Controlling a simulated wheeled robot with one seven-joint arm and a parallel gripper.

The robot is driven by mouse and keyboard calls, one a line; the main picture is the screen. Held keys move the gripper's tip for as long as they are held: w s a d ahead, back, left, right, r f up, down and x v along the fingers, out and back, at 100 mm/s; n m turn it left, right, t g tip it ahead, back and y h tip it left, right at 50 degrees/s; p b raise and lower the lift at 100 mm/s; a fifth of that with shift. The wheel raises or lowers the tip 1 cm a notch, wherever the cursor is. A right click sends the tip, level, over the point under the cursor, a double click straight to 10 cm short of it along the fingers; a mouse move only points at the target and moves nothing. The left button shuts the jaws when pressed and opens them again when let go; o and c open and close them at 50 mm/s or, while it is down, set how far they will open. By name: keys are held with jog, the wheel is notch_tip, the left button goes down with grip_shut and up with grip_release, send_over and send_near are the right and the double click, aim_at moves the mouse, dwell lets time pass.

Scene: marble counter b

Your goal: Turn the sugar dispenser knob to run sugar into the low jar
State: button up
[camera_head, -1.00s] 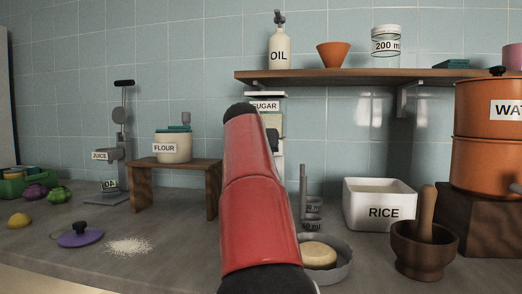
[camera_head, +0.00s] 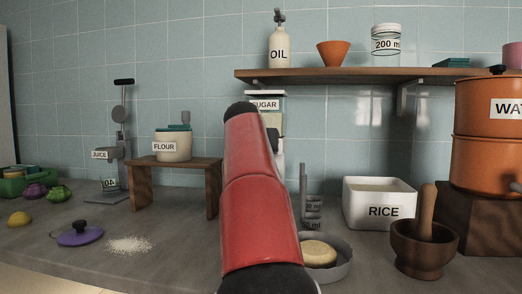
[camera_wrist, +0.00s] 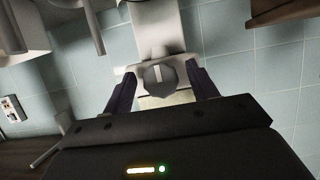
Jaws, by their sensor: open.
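The white sugar dispenser (camera_head: 264,104), labelled SUGAR, stands against the tiled wall under the shelf in the head view. My red arm hides much of it. In the wrist view, its round grey knob (camera_wrist: 160,77) with a pale line across its face shows on a pale body. My gripper (camera_wrist: 161,73) is open, with one dark finger on each side of the knob and visible gaps between. Whether a fingertip touches the knob is not clear. I cannot make out the low jar; my arm covers the area under the dispenser in the head view.
A grey pan (camera_head: 341,270) with a round pale item, a mortar (camera_head: 423,250) and a RICE bin (camera_head: 379,204) stand right of my arm. Measuring cups (camera_head: 312,212) stand close behind the pan. White grains (camera_head: 129,245) lie on the counter at left. The shelf (camera_head: 360,76) is overhead.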

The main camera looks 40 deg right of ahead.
jog(key=b+v, duration=0.1)
jog(key=v, duration=0.6)
jog(key=shift+s+a, duration=0.25)
